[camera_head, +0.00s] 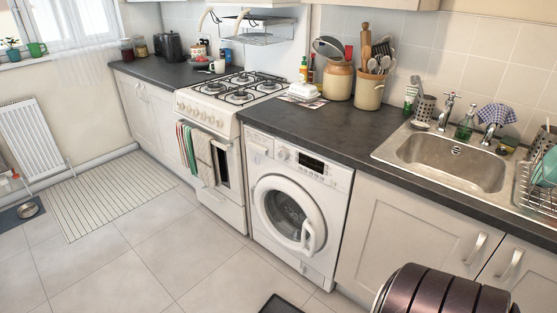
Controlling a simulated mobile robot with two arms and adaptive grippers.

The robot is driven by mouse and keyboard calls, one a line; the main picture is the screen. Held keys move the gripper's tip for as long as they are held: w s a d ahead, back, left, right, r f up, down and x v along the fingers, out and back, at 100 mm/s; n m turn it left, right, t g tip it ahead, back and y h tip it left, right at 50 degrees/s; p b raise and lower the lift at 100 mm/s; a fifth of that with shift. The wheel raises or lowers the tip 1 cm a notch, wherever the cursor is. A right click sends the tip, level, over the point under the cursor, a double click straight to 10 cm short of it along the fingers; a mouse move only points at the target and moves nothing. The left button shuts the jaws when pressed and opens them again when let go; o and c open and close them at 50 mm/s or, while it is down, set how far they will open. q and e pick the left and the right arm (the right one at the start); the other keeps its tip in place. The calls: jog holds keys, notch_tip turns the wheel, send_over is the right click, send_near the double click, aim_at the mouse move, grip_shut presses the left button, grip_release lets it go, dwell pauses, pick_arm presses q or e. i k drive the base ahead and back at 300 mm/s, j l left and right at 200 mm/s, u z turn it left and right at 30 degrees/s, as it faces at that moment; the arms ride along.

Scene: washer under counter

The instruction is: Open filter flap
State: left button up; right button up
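The white washing machine (263,213) stands under the dark counter, between the cooker and the sink cupboards. Its round door (290,213) looks shut, with a white handle on the right side. The filter flap is on the low front of the machine, below the door; it is small, and I cannot tell clearly whether it is shut or ajar. The control panel and dial (283,154) are above the door. Neither of my grippers is in view.
A dark brown ribbed rounded object (440,292) fills the bottom right, in front of the cupboard (400,225). A dark flat thing (283,304) shows at the bottom edge. The tiled floor (205,270) left of the washer is clear. Towels hang on the cooker (213,110).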

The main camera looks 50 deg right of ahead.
aim_at(305, 269)
jog(key=i+z, duration=0.15)
jog(key=i, duration=0.4)
jog(key=i+j+z, duration=0.15)
jog(key=i, duration=0.35)
jog(key=i+j+z, duration=0.2)
jog(key=i, duration=0.35)
